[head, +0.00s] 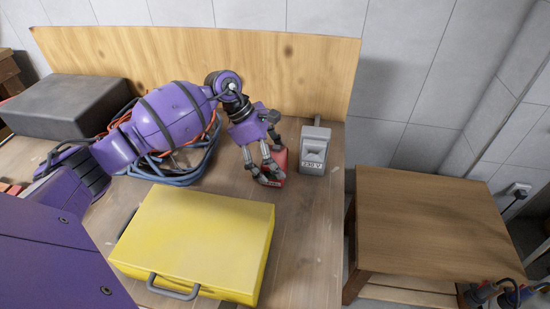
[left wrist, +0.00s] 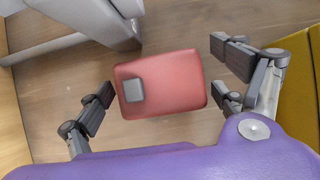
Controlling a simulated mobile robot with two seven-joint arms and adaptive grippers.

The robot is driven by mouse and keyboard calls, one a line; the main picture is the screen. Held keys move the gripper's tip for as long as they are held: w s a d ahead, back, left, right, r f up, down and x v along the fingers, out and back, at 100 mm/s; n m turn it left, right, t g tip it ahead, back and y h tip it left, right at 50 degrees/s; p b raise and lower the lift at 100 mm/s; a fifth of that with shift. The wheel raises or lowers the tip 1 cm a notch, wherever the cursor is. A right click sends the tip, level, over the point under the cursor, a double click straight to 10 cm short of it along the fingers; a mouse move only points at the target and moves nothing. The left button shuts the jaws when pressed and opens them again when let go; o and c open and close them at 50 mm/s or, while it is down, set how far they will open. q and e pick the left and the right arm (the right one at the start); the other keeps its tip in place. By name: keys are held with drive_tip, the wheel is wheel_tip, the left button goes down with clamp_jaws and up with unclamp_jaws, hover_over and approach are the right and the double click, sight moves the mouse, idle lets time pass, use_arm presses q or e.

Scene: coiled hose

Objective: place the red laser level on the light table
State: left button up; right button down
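The red laser level (head: 279,158) is a small red box on the wooden workbench (head: 310,225), left of the grey socket box. In the left wrist view the red laser level (left wrist: 165,84) shows a grey square on its top face. My left gripper (head: 262,176) is at it, with fingers apart on either side; gaps show between the fingers and the level in the left wrist view (left wrist: 165,100). The light table (head: 430,215) is a lower wooden table to the right. My right gripper (head: 492,297) is partly in view at the bottom right corner; its fingers are unclear.
A grey box marked 230 V (head: 314,150) stands close right of the level. A yellow case (head: 195,240) lies in front. A coiled hose (head: 180,170) and a dark case (head: 65,105) are left. A wooden backboard (head: 300,70) stands behind. The light table's top is clear.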

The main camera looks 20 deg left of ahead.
use_arm(q)
drive_tip(key=shift+r, duration=0.25)
drive_tip(key=shift+a+r, duration=0.25)
drive_tip(key=v, duration=1.1)
drive_tip(key=shift+b, duration=0.4)
idle(1.1)
